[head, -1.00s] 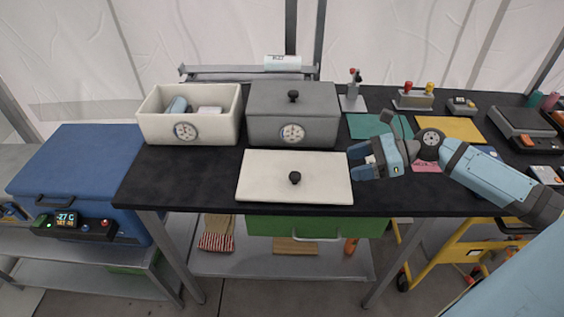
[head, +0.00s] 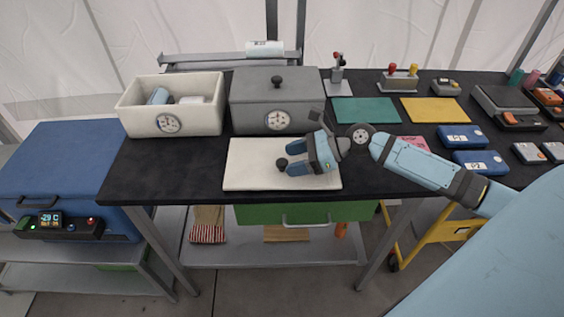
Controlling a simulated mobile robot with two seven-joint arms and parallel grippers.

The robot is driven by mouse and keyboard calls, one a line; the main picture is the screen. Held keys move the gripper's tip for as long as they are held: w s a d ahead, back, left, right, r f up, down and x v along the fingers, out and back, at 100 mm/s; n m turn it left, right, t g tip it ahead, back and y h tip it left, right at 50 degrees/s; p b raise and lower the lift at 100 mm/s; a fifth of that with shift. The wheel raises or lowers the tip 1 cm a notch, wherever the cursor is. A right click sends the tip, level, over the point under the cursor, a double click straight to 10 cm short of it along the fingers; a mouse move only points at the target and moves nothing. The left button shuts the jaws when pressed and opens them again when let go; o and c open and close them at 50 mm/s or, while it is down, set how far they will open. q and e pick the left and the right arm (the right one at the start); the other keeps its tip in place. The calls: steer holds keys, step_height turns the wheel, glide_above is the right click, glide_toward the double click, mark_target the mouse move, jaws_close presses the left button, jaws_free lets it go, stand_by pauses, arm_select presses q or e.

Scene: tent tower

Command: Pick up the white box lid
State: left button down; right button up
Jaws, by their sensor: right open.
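The white box lid (head: 250,172) lies flat on the black table, in front of the boxes. It has a small dark round knob (head: 282,163) near its middle. My right gripper (head: 288,160) is open over the right half of the lid, its blue fingers pointing left at the knob. I cannot tell whether the fingers touch the knob. The white box (head: 145,122) stands open behind the lid to the left, with a blue-grey roll and a white item inside. My left gripper does not show.
A grey box (head: 245,118) with its lid on stands right behind the white lid. The black table (head: 160,185) is clear left of the lid. Green (head: 365,110) and yellow (head: 432,110) mats and blue boxes (head: 480,162) lie to the right. A blue cooler (head: 65,160) stands left of the table.

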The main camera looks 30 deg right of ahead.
steer(key=shift+x, duration=0.9)
steer(key=shift+c, duration=0.3)
steer(key=c, duration=1)
steer(key=shift+r, duration=0.1)
